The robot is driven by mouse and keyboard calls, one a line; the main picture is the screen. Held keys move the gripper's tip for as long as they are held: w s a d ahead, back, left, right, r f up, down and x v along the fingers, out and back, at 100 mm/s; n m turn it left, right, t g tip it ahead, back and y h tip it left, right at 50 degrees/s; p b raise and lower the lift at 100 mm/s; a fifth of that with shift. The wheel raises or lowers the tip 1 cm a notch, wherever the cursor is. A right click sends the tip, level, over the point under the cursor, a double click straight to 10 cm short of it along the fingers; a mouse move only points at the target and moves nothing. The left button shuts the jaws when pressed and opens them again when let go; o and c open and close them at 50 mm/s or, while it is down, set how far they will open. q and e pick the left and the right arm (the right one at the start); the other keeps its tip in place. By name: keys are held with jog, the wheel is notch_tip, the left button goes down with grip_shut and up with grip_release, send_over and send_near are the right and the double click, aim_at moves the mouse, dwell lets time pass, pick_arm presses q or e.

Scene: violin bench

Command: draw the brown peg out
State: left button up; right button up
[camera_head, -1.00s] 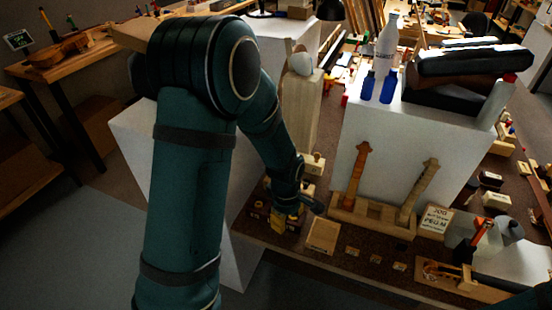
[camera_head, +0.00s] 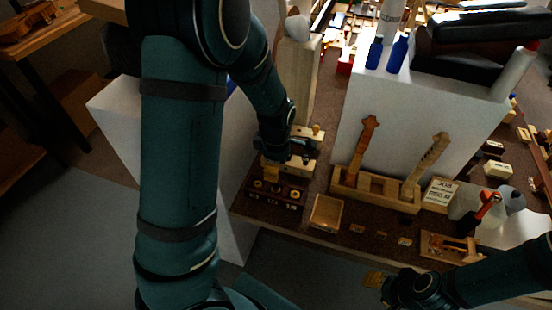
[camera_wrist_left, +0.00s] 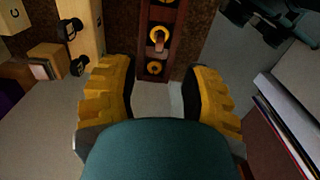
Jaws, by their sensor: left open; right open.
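A dark red-brown block (camera_wrist_left: 154,68) with brass-ringed holes shows in the left wrist view. A brown peg (camera_wrist_left: 159,37) stands in one hole, seen nearly end-on. My left gripper (camera_wrist_left: 160,78) is open, its yellow fingers on either side of the block's near end, with nothing between them. The peg lies ahead of the fingertips; the height gap is unclear. In the head view, the block (camera_head: 284,201) sits at the bench's front left and my left gripper (camera_head: 271,171) is at its far edge; the peg is hard to make out. My right gripper (camera_head: 373,280) is open and empty, in front of the bench.
An empty wooden tray (camera_head: 326,212) lies right of the block. A wooden stand (camera_head: 376,195) holds two violin necks. A pale wooden piece with black knobs (camera_wrist_left: 88,30) stands left of the block in the wrist view. Small blocks lie along the front edge.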

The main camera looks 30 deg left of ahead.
aim_at(276, 187)
pick_arm(q)
notch_tip(276, 187, down, 9)
jog(key=shift+r+b, duration=0.15)
jog(key=shift+b, duration=1)
grip_shut()
